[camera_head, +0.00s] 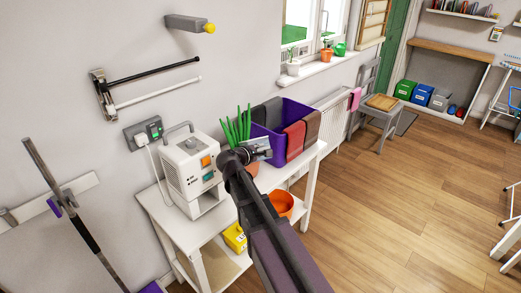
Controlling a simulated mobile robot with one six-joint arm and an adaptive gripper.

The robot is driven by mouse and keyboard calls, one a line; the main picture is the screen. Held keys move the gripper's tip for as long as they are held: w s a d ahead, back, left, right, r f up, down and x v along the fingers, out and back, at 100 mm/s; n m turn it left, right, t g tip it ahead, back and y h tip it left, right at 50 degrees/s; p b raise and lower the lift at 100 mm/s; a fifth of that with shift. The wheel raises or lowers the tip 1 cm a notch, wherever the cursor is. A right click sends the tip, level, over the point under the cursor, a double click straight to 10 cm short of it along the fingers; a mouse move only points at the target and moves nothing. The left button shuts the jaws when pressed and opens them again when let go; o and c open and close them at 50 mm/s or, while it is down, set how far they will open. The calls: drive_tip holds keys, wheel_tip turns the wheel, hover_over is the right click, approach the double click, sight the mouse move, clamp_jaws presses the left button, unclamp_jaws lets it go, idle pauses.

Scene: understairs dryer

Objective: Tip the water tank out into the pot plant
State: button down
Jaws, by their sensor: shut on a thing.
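My gripper (256,154) is shut on a small pale grey piece that appears to be the water tank (264,143). Most of it is hidden behind the gripper and wrist, so its tilt and contents cannot be told. The pot plant has upright green leaves (238,124) just behind the gripper. Part of its terracotta pot (253,169) shows below the wrist. The gripper overlaps the plant in this view; whether they touch cannot be told. The white dryer (188,170) stands left of the plant on the white table (157,205).
A purple crate (268,145) with dark and red cloths over its rim stands right of the plant. An orange pot (281,204) and a yellow box (235,238) are lower down. A cable runs from the wall socket (146,134). The wooden floor (400,220) is open at right.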

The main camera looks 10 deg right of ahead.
drive_tip(key=shift+w+a+r+n+g+p, duration=0.1)
drive_tip(key=shift+w+r+n+g+p, duration=0.25)
drive_tip(key=shift+r+p, duration=0.55)
drive_tip(key=shift+w+r+n+g+p, duration=0.2)
drive_tip(key=shift+r+n+g+p, duration=0.2)
drive_tip(key=shift+p, duration=0.85)
drive_tip(key=shift+w+r+p, duration=0.1)
drive_tip(key=shift+r+p, duration=0.25)
drive_tip(key=shift+p, duration=0.1)
drive_tip(key=shift+w+r+n+g+p, duration=0.15)
drive_tip(key=shift+r+n+g+p, duration=0.15)
drive_tip(key=shift+g+p, duration=0.15)
drive_tip(key=shift+a+r+p, duration=0.1)
drive_tip(key=shift+r+p, duration=0.1)
drive_tip(key=shift+p, duration=0.15)
drive_tip(key=shift+w+a+r+n+g+p, duration=0.15)
drive_tip(key=shift+w+r+n+g+p, duration=0.25)
drive_tip(key=shift+w+p, duration=0.3)
drive_tip(key=shift+w+a+r+n+g+p, duration=0.15)
drive_tip(key=shift+w+r+n+g+p, duration=0.15)
drive_tip(key=shift+w+r+g+p, duration=0.3)
drive_tip(key=shift+w+a+r+n+g+p, duration=0.15)
drive_tip(key=shift+w+r+n+g+p, duration=0.2)
drive_tip(key=shift+w+p, duration=0.4)
drive_tip(key=shift+w+a+r+n+g+p, duration=0.2)
drive_tip(key=shift+w+r+n+g+p, duration=0.35)
drive_tip(key=shift+w+p, duration=0.2)
drive_tip(key=shift+w+a+r+n+g+p, duration=0.15)
drive_tip(key=shift+w+r+n+g+p, duration=0.25)
drive_tip(key=shift+w+g+p, duration=0.35)
